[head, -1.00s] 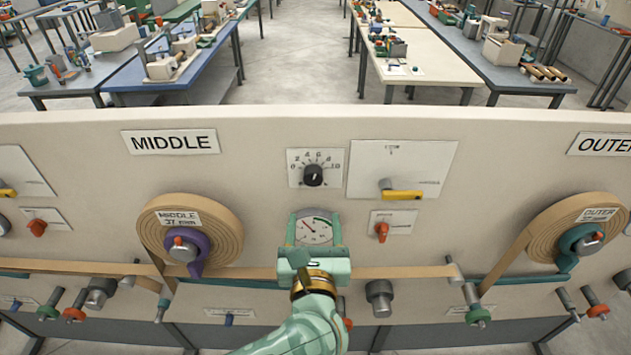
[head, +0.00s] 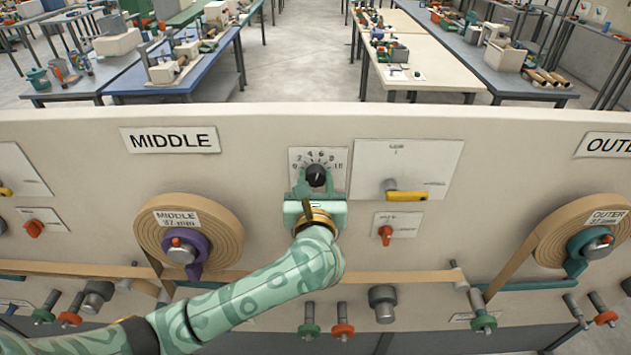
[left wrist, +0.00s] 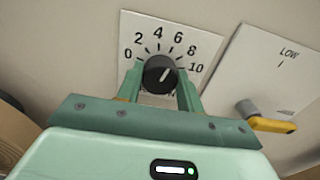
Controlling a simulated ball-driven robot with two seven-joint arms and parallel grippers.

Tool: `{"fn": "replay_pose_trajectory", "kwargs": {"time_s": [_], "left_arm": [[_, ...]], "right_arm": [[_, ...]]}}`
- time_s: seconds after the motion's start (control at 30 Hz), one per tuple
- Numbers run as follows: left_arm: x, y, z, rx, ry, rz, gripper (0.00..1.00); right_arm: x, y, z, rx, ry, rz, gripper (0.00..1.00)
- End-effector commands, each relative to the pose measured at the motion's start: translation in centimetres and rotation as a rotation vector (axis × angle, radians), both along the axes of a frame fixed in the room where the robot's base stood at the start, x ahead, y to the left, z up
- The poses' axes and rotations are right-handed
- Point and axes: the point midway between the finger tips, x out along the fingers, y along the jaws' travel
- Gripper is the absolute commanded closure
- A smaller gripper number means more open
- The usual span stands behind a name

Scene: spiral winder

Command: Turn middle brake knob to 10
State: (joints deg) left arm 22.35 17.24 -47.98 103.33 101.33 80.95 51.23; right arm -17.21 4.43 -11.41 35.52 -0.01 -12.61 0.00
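The middle brake knob (head: 316,175) is a black round knob on a white plate with a 0 to 10 scale (head: 331,157), right of the MIDDLE sign. It also shows in the left wrist view (left wrist: 160,74), its white line pointing up and right, roughly toward 8. My left gripper (head: 316,187) is at the knob from below. In the left wrist view its two green fingers (left wrist: 160,84) stand open, one on each side of the knob. I cannot tell whether they touch it. My right gripper is not in view.
A plate with a yellow lever (head: 406,196) is right of the knob, and a small red lever (head: 386,234) below that. The MIDDLE tape roll (head: 222,222) is left of my arm. Tape runs across the panel below.

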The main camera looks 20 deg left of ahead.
Motion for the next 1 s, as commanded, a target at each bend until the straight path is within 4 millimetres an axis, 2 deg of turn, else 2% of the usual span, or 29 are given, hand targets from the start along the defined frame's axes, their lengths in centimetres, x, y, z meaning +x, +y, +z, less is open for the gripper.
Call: {"fn": "replay_pose_trajectory", "kwargs": {"time_s": [0.03,0.07,0.47,0.67,1.0], "left_arm": [[0.0,0.0,0.0,0.0,0.0,0.0,0.77],[0.0,0.0,0.0,0.0,0.0,0.0,0.86],[0.0,0.0,0.1,0.047,0.015,0.001,0.86],[0.0,0.0,0.2,0.161,0.048,0.001,0.86],[0.0,-0.1,0.3,0.459,0.135,0.0,0.86]], "right_arm": [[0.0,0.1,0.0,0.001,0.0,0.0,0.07],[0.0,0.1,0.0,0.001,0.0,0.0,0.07],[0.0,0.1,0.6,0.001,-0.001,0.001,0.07],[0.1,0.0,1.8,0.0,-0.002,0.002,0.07],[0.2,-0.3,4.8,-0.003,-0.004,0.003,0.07]]}}
